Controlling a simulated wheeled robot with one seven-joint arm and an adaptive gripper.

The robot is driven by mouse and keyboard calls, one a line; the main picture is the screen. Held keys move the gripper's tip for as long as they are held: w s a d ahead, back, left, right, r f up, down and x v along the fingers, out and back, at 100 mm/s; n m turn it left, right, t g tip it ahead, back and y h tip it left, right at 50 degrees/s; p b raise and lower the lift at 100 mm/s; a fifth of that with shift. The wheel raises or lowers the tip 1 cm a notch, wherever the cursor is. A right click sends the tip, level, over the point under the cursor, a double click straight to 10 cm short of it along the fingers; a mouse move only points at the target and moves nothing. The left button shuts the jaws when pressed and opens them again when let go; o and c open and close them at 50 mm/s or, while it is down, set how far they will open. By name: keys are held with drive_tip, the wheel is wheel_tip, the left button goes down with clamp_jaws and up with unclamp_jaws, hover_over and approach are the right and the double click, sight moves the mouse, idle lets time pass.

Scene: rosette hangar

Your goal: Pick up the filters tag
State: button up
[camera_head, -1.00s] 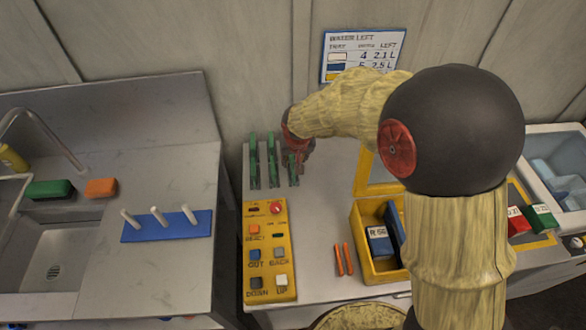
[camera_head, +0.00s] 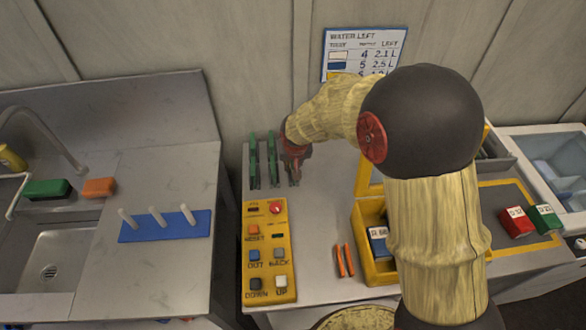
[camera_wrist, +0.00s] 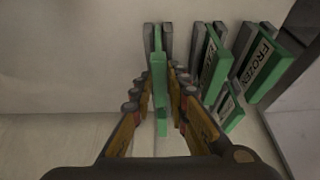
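A green tag (camera_wrist: 159,85) stands edge-on in the middle of the wrist view. Its lettering does not show, so I cannot read whether it is the filters tag. My gripper (camera_wrist: 160,68) has one finger on each side of this tag, very close to it. I cannot tell whether the fingers press on it. Two more green tags stand to the right in the wrist view; the far one (camera_wrist: 262,68) reads FROZEN and the nearer one (camera_wrist: 214,65) is hard to read. In the head view my gripper (camera_head: 295,158) is over the rightmost of three grey holders and hides most of its tag.
The other two tags (camera_head: 254,160) (camera_head: 272,160) stand close on the left. A yellow button panel (camera_head: 268,285) lies in front of the holders. A yellow box (camera_head: 376,270) and two orange sticks (camera_head: 345,260) are to the right. The wall is close behind.

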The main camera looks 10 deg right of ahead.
clamp_jaws()
